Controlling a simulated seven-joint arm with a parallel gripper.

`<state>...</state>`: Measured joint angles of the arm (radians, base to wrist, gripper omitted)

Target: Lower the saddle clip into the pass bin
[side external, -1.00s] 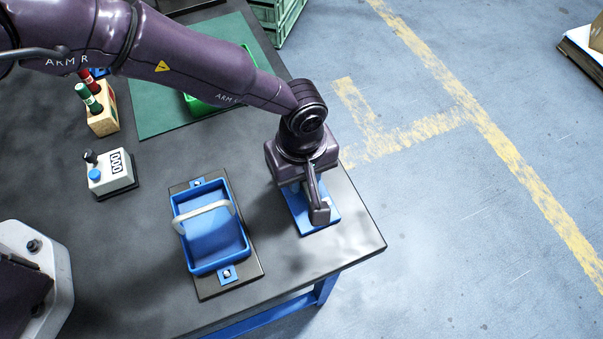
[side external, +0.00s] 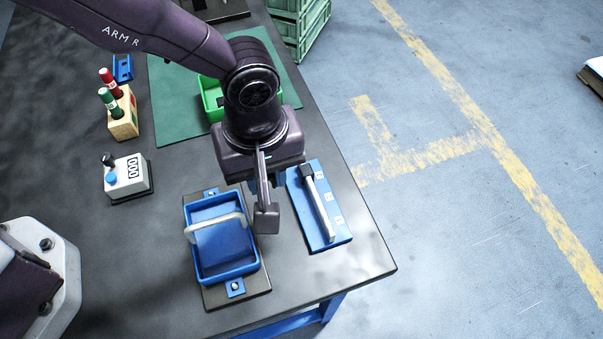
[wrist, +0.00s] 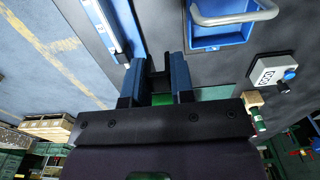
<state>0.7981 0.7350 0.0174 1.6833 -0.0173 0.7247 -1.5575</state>
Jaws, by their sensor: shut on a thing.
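My gripper (wrist: 157,64) has its two blue fingers shut on a dark piece (wrist: 158,78), which I take to be the saddle clip; its shape is mostly hidden. In the side view my gripper (side external: 266,186) hangs above the table between the blue bin and a blue plate, and the clip cannot be made out there. A green bin (side external: 209,97) stands on a green mat behind my wrist, partly hidden. A blue bin (side external: 190,250) with a pale arched handle (side external: 205,228) sits on a dark base. No label shows which is the pass bin.
The blue plate (side external: 305,226) carries a pale bar with a dark end block. A control box (side external: 128,176) and a wooden block with red and green markers (side external: 123,124) stand at left. Green crates (side external: 302,28) stand beyond the table's edge. The table's right front corner is clear.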

